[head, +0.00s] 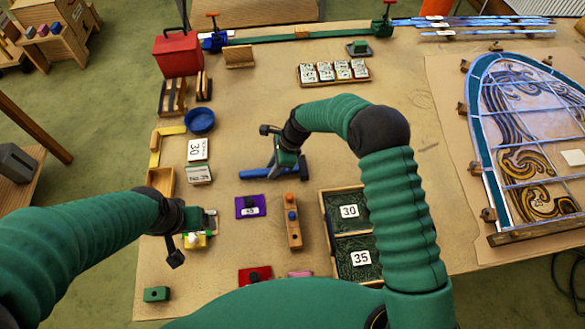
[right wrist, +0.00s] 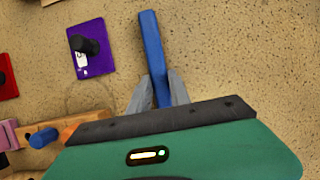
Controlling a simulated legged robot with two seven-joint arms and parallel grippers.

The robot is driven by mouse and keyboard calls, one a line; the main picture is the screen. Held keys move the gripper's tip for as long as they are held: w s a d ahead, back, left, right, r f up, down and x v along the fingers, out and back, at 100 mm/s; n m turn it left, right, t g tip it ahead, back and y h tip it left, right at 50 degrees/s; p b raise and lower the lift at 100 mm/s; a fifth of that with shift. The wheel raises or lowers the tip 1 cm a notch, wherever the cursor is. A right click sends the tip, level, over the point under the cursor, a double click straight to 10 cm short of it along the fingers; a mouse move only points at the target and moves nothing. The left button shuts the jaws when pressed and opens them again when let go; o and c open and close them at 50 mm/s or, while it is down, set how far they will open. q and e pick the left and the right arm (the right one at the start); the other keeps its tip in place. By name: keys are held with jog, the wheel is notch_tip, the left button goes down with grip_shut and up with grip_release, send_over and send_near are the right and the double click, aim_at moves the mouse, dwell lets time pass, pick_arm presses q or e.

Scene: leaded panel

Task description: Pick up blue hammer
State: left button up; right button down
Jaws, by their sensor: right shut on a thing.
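The blue hammer (head: 257,174) lies level at the middle of the tan bench, its blue handle pointing left in the head view. A dark end shows to the right of my gripper. My right gripper (head: 279,168) is shut around the handle from above. In the right wrist view the handle (right wrist: 151,50) runs up from between the two grey fingers (right wrist: 158,92); the rest is hidden behind the gripper body. The hammer looks at or very near the bench surface. My left gripper (head: 204,222) is at the left, just above a small yellow item (head: 195,241); its fingers are unclear.
A purple block (head: 250,207), a wooden block with pegs (head: 293,222) and a green tray labelled 30 and 35 (head: 327,211) sit close in front. A blue bowl (head: 200,120) stands at left. A leaded panel (head: 480,130) fills the right. Bare bench lies behind the hammer.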

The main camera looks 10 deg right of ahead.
jog(key=shift+a+r, duration=0.15)
jog(key=shift+a, duration=0.35)
notch_tip(320, 180, up, 10)
jog(key=b, duration=0.1)
jog(key=shift+d+b, duration=0.2)
jog(key=shift+b, duration=0.15)
jog(key=c, duration=1.9)
grip_release()
jog(key=shift+a+f, duration=0.1)
jog(key=shift+f, duration=0.1)
jog(key=shift+c, duration=0.2)
jog(key=shift+a, duration=0.1)
grip_shut()
pick_arm(q)
jog(key=shift+a+f, duration=0.25)
jog(key=shift+f, duration=0.25)
jog(key=shift+a+f, duration=0.25)
jog(key=shift+f, duration=0.2)
